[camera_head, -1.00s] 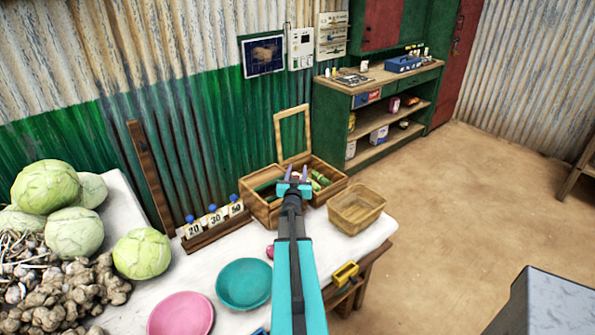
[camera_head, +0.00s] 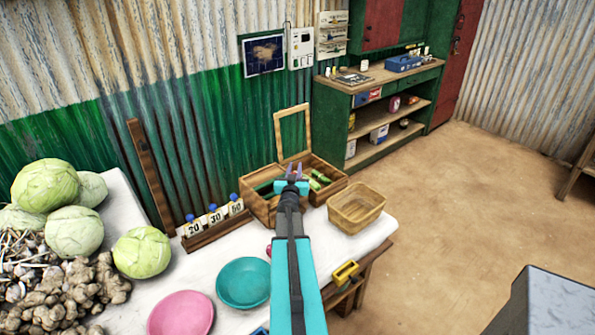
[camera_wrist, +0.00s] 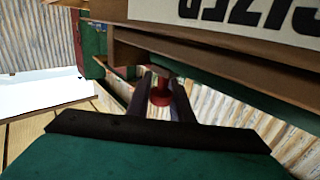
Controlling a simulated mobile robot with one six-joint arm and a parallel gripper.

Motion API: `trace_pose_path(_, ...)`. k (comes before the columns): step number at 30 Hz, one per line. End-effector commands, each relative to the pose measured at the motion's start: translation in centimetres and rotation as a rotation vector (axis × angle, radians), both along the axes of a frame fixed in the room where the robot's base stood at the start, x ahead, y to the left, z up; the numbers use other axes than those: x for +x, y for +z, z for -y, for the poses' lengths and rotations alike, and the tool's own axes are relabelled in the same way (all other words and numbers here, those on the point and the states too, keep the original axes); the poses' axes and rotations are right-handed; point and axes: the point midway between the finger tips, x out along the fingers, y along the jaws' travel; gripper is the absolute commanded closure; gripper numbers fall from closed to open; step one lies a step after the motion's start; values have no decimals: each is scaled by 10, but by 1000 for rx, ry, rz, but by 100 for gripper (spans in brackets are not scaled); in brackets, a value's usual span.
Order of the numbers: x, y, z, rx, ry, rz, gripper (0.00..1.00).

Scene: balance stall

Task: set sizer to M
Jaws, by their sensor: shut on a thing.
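The sizer is a wooden box (camera_head: 262,207) on the white-topped table, with compartments and a raised frame behind it. Green pieces (camera_head: 320,178) lie in its right part. In the wrist view a white label (camera_wrist: 250,14) with upside-down dark lettering, partly cut off, shows on wood. A red knob (camera_wrist: 160,94) sits between the dark fingers of my gripper (camera_wrist: 161,98), which is shut on it. In the head view my gripper (camera_head: 292,174) is over the box and hides part of it. The knob's setting cannot be read.
An empty tan basket (camera_head: 357,226) stands right of the box. A teal plate (camera_head: 243,284), a pink plate (camera_head: 181,314) and cabbages (camera_head: 142,253) are nearer. A yellow-handled item (camera_head: 345,272) is at the table's edge.

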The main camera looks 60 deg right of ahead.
Motion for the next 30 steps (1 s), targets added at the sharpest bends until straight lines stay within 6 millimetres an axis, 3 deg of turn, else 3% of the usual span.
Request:
trace_pose_path(9,2,0,2,-1,-1,0,100)
trace_pose_path(10,2,0,1,-1,-2,0,77)
trace_pose_path(13,2,0,1,-1,-1,0,61)
trace_pose_path(30,-1,0,-7,0,0,-1,61)
